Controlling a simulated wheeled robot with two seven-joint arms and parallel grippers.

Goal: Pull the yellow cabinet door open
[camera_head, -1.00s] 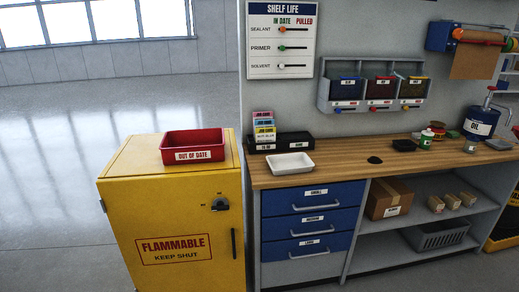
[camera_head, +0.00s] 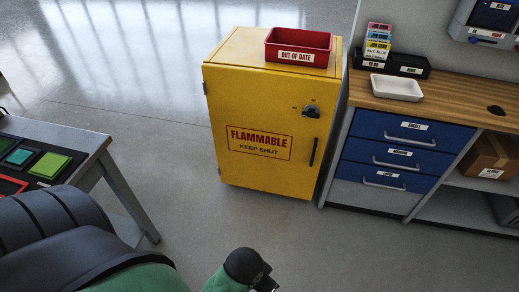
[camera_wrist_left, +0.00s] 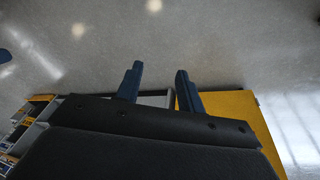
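The yellow cabinet (camera_head: 230,110) stands on the floor in the middle of the head view. Its front door, labelled "FLAMMABLE KEEP SHUT", is closed. A dark vertical handle (camera_head: 313,152) is low on the door's right side, with a dark latch knob (camera_head: 311,111) above it. In the left wrist view, a yellow surface (camera_wrist_left: 240,105), apparently the cabinet, lies behind and right of my left gripper (camera_wrist_left: 158,76). Its two blue fingers are apart with nothing between them. In the head view my left arm enters at the bottom left, its gripper fingers not clearly visible. My right gripper is not seen.
A red "OUT OF DATE" bin (camera_head: 298,48) sits on the cabinet. A workbench with blue drawers (camera_head: 398,142) stands close on the right, holding a white tray (camera_head: 396,88). A table (camera_head: 85,147) with coloured pads is at the left. Floor before the cabinet is clear.

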